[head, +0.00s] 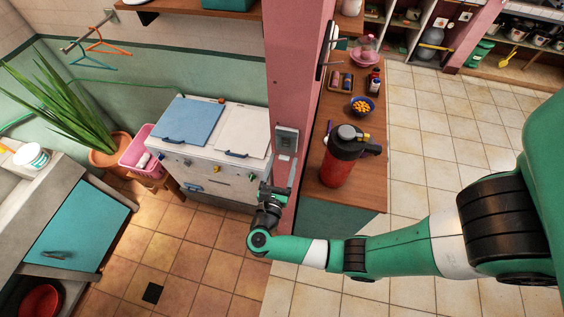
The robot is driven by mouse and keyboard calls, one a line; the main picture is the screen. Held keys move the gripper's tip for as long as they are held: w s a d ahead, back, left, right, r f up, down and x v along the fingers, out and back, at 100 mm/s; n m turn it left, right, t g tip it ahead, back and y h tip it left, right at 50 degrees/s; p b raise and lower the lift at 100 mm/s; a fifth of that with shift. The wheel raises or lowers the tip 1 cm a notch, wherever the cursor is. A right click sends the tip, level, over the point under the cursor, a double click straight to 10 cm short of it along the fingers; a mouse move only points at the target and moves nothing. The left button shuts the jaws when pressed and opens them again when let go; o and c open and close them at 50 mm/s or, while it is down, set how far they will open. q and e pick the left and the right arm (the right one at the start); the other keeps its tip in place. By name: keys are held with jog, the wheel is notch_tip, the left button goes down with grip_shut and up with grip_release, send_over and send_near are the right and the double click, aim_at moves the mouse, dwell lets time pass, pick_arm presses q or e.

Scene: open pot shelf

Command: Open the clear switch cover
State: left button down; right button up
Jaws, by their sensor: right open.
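A grey switch box (287,139) is on the narrow face of the pink pillar, in the middle of the head view. Its clear cover is too small to make out well, and I cannot tell whether it is up or down. My right gripper (276,190) is open just below the box, close to the pillar, with its fingers pointing up. It looks empty and apart from the box. My left gripper is not in view.
The pink pillar (286,70) stands beside my right gripper. To its right, a wooden counter (350,193) holds a red flask (340,160) and a blue bowl (361,106). To its left stands a white chest (216,181) with blue and white lids. The tiled floor in front is clear.

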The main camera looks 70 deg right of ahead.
grip_shut()
dwell(1.4)
